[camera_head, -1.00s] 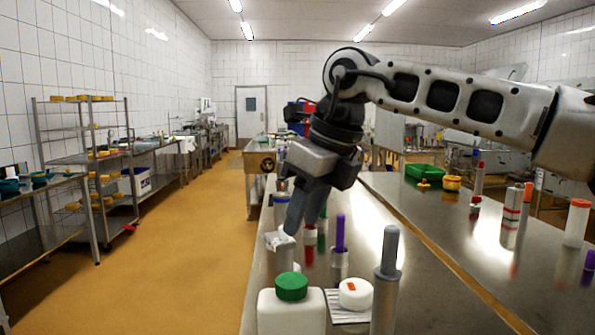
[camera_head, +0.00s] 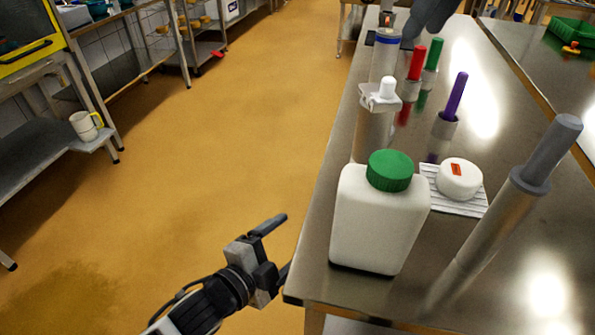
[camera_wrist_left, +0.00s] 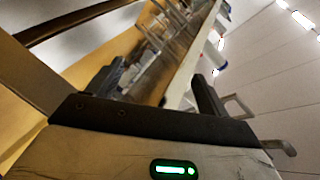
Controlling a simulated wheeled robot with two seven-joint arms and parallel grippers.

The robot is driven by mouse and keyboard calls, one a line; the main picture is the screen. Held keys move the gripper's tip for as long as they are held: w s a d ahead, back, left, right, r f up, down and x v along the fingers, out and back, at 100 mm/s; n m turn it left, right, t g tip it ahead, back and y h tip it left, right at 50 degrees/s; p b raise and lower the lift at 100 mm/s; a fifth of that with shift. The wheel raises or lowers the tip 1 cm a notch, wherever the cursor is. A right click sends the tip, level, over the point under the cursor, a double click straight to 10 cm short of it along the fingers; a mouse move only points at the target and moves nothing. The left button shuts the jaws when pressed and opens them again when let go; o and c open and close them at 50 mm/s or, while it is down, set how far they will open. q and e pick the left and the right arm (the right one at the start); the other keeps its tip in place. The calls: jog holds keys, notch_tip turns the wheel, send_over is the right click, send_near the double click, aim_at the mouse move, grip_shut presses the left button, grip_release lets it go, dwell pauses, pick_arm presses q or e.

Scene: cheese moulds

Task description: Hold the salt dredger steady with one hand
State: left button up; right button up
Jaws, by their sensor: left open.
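My left gripper (camera_head: 276,248) is open and empty, low over the floor just left of the near end of the steel table. In the left wrist view its two fingers stand wide apart (camera_wrist_left: 155,88) with nothing between them. Part of my right gripper (camera_head: 432,14) shows at the top edge, over the table's far part; its jaws cannot be made out. I cannot tell for sure which thing is the salt dredger. A steel cylinder with a white fitting on top (camera_head: 378,105) stands upright behind a white bottle with a green cap (camera_head: 380,220).
The steel table (camera_head: 320,265) also bears a white round tub (camera_head: 460,179) on a striped mat (camera_head: 470,207), a grey-topped steel rod (camera_head: 505,215), and purple (camera_head: 455,97), red (camera_head: 417,65) and green (camera_head: 433,55) sticks. A mug (camera_head: 86,126) sits on a shelf at left. Floor between is clear.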

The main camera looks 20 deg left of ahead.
aim_at(370, 152)
pick_arm(q)
jog(key=w+r+m+g+h, duration=0.1)
jog(key=w+r+m+h, duration=0.4)
jog(key=m, duration=0.9)
jog(key=w+r+m+g+h, duration=0.1)
jog(key=w+r+m+h, duration=0.35)
jog(key=m, duration=1.05)
jog(key=shift+y, duration=0.95)
jog(key=x, duration=0.5)
jog(key=s+d+r+x, duration=0.1)
jog(key=x, duration=0.4)
jog(key=s+x, duration=0.1)
jog(key=x, duration=0.3)
jog(key=shift+w+d+r, duration=0.2)
jog(key=shift+w+d, duration=0.1)
jog(key=shift+d, duration=0.4)
